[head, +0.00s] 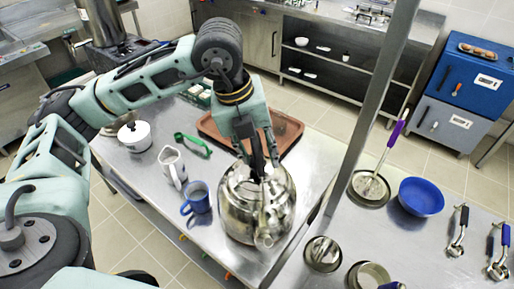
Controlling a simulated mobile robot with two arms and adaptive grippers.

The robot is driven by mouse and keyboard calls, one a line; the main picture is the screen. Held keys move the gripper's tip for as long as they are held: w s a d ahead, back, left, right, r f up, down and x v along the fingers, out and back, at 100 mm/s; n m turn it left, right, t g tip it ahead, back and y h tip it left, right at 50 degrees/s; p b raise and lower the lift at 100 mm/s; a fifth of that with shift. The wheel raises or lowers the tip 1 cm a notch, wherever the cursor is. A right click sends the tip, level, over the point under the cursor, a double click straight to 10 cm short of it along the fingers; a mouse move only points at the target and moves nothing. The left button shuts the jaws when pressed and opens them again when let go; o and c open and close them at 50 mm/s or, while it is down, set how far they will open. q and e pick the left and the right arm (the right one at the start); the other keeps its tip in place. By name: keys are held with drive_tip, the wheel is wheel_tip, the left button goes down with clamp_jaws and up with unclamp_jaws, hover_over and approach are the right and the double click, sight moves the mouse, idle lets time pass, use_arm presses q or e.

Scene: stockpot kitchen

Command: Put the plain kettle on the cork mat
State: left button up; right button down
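A shiny metal kettle (238,217) stands upright on the steel table, its spout toward the front. My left gripper (258,172) points down over the top of the kettle, at its handle. The gripper hides part of the handle and lid, and I cannot tell whether its fingers are closed on the handle. I cannot make out a cork mat for certain. A reddish-brown tray with a raised rim (291,128) lies just behind the kettle, partly hidden by my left arm. My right gripper is not in view.
A blue mug (197,199), a white jug (172,165), green tongs (193,144) and a white lidded pot (135,136) stand left of the kettle. To the right, past a grey post (375,105), another steel surface holds a blue bowl (421,197) and utensils.

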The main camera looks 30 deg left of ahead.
use_arm(q)
drive_tip(key=shift+r, duration=0.3)
drive_tip(key=b+v, duration=0.1)
drive_tip(key=v, duration=1)
drive_tip(key=shift+r, duration=0.25)
drive_tip(key=shift+a, duration=0.15)
